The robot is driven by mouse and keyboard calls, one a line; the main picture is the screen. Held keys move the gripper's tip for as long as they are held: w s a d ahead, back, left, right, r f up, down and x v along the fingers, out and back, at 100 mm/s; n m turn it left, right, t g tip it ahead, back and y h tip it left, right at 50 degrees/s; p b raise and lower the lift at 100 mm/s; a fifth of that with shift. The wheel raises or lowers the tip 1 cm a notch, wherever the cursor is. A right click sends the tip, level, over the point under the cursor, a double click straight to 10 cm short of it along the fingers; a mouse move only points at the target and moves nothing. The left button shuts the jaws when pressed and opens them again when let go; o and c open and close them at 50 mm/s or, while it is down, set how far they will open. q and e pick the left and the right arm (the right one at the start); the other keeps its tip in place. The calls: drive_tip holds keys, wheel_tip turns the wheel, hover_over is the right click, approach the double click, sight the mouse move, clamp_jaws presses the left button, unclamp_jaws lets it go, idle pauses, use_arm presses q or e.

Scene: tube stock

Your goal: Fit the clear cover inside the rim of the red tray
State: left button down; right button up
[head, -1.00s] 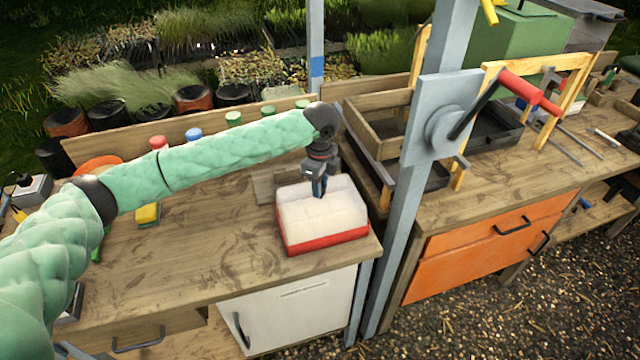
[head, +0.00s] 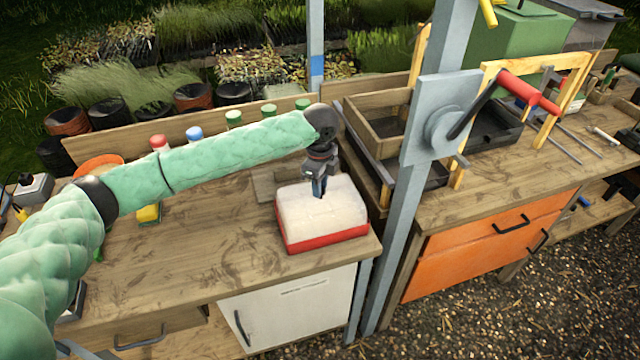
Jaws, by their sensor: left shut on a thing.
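The red tray (head: 330,243) stands on the wooden bench near its front right corner. The clear cover (head: 312,214) shows as a pale, whitish block on top of the tray, with the tray's red side below it. My left gripper (head: 319,192) points down at the top of the cover and is shut on it. Whether the cover's edges sit inside the rim or rest on it, I cannot tell. My right gripper is not in view.
Several capped bottles (head: 159,143) stand along the back of the bench behind my left arm. A grey post (head: 400,230) rises just right of the tray. Wooden crates (head: 378,130) stand behind it.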

use_arm(q)
drive_tip(key=shift+f, duration=0.2)
idle(0.3)
idle(0.5)
drive_tip(key=c, duration=1.1)
unclamp_jaws()
drive_tip(key=shift+r+p, duration=0.1)
drive_tip(key=shift+p, duration=0.25)
drive_tip(key=shift+r+p, duration=3.2)
drive_tip(key=shift+r, duration=0.75)
drive_tip(key=shift+f, duration=0.1)
